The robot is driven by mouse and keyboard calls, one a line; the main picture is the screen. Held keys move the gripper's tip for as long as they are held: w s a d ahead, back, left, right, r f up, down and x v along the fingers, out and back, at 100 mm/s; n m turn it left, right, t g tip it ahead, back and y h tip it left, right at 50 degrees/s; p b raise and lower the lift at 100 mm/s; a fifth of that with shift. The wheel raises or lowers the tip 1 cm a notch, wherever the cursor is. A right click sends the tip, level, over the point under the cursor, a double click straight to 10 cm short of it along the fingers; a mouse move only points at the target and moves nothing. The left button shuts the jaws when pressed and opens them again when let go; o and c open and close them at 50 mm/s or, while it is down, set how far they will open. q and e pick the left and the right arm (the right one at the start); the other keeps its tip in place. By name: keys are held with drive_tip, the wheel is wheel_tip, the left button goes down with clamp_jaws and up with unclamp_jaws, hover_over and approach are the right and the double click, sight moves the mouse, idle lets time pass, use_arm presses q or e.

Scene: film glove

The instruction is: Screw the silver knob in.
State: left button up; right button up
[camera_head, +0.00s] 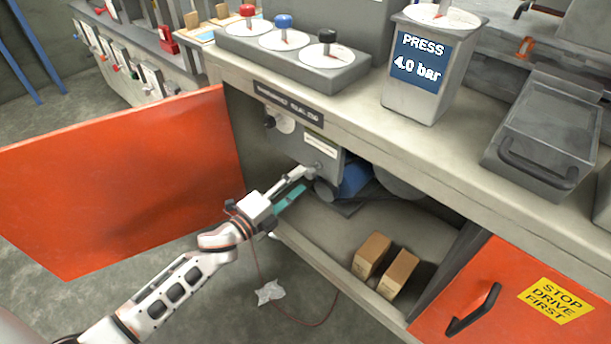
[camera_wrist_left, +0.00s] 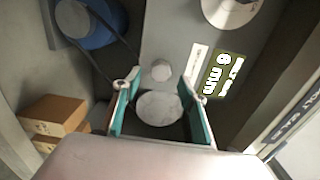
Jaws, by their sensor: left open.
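In the left wrist view a round silver knob (camera_wrist_left: 158,107) shows between my left gripper's teal-lined fingers, with a gap at each side. A smaller pale round piece (camera_wrist_left: 160,70) on the grey housing lies just beyond it; I cannot tell for certain which of the two is the task's knob. My left gripper (camera_wrist_left: 161,90) is open and empty. In the head view the left gripper (camera_head: 303,182) reaches into the open cabinet, in front of the grey housing (camera_head: 300,146), and its fingers partly hide the spot. My right gripper is not in view.
An open orange door (camera_head: 130,175) stands left of my arm. A blue motor (camera_head: 354,180) sits right of the fingers. Two cardboard boxes (camera_head: 384,265) are on the cabinet floor. The counter edge overhangs above. A white dial (camera_head: 283,122) is on the housing's upper left.

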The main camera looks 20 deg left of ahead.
use_arm(q)
drive_tip(key=v, duration=0.7)
drive_tip(key=shift+s, duration=0.35)
drive_tip(key=shift+a, duration=0.1)
